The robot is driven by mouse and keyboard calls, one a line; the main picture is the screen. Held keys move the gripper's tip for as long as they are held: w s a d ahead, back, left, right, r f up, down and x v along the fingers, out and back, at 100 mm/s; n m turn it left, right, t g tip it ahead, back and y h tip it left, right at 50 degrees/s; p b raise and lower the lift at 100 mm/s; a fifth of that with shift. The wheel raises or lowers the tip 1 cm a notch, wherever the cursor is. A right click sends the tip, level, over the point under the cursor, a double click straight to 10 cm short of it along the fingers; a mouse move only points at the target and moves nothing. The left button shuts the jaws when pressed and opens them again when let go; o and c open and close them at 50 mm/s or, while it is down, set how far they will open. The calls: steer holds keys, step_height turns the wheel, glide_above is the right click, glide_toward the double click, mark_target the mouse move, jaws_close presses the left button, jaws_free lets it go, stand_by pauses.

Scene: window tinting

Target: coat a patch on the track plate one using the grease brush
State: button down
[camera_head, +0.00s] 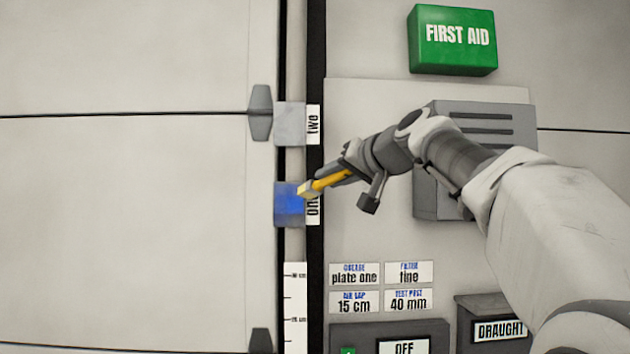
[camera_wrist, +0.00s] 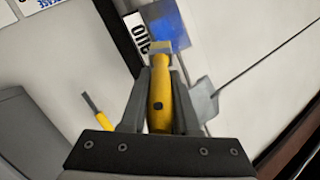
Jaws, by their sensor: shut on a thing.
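Track plate one (camera_head: 281,219) is a small plate on the vertical track, beside a partly covered label reading "one". Its face is mostly blue, with greyer edges; the blue face also shows at the top of the wrist view (camera_wrist: 171,22). My gripper (camera_head: 343,174) is shut on the yellow handle of the grease brush (camera_head: 325,181). In the wrist view the brush (camera_wrist: 160,98) lies between both fingers and points at the plate. Its pale tip overlaps the plate's right edge in the head view and the blue's lower edge in the wrist view. I cannot tell whether it touches.
Plain grey plate two (camera_head: 290,125) sits above, labelled "two". Dark grey clips (camera_head: 260,112) stand left of the track. A card (camera_head: 354,273) reads "grease plate one". A grey vented box (camera_head: 432,190) is behind my arm. Another yellow-handled tool (camera_wrist: 105,112) shows in the wrist view.

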mark_target(339, 175)
steer(key=shift+d, duration=0.2)
steer(key=shift+s+f+b, duration=0.1)
steer(key=shift+s+b, duration=0.4)
steer(key=shift+s, duration=0.1)
steer(key=shift+s+a+b, duration=0.1)
steer(key=shift+s+b, duration=1.05)
steer(key=shift+s, duration=1.3)
steer(key=shift+s+b, duration=0.7)
steer(key=shift+s, duration=0.8)
steer(key=shift+a, duration=0.2)
